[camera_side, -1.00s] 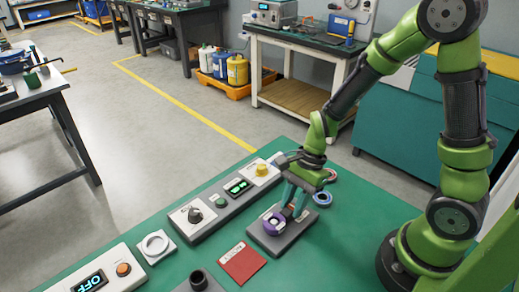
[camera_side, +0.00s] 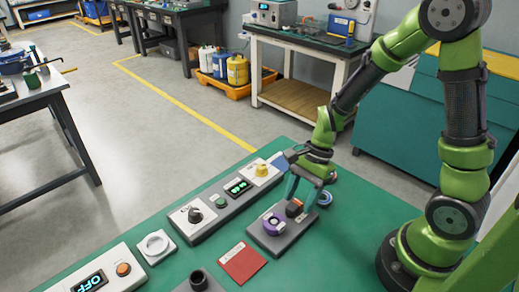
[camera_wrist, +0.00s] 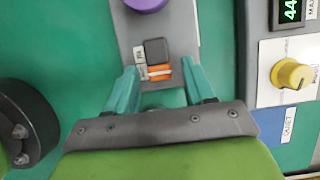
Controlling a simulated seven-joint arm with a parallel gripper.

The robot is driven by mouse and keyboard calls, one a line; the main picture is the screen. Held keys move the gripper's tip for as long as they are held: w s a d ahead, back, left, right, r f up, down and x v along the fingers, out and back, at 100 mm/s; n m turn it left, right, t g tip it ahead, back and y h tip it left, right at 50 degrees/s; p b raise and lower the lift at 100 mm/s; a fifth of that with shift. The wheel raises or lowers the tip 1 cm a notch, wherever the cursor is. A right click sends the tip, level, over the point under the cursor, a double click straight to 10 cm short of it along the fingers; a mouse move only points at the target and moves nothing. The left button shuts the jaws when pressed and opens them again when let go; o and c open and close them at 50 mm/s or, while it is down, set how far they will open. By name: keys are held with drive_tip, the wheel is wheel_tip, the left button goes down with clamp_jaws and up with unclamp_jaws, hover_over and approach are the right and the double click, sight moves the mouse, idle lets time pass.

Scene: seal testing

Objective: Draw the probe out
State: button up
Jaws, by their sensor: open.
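A grey base plate (camera_side: 284,237) lies on the green table. It carries a purple round knob (camera_side: 273,224) and a small dark-and-orange block (camera_side: 294,208). In the wrist view, the purple knob (camera_wrist: 146,3) is cut by the top edge. The block shows a dark square part (camera_wrist: 156,50) and an orange part with a pale stripe (camera_wrist: 159,72). My gripper (camera_side: 304,193) is over the block's end of the plate. In the wrist view, its open fingers (camera_wrist: 160,72) stand either side of the orange part, apart from it. I cannot tell which part is the probe.
A long control panel (camera_side: 222,204) with a yellow knob (camera_side: 262,170) lies left of the plate. A red card (camera_side: 242,263) lies in front, and a dark cup-like part (camera_side: 198,281) near the bottom edge. Rings lie behind my gripper.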

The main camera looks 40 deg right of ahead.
drive_tip(key=v, duration=1.6)
drive_tip(key=shift+d+r, duration=0.25)
drive_tip(key=shift+r, duration=0.1)
drive_tip(key=s+a+r+n+t+h, duration=0.2)
drive_tip(key=s+a+r+n+t, duration=0.3)
drive_tip(key=n, duration=0.9)
drive_tip(key=shift+s+r+t, duration=0.2)
drive_tip(key=shift+r+t, duration=0.25)
drive_tip(key=shift+t, duration=0.65)
drive_tip(key=shift+o, duration=0.5)
drive_tip(key=shift+a, duration=0.15)
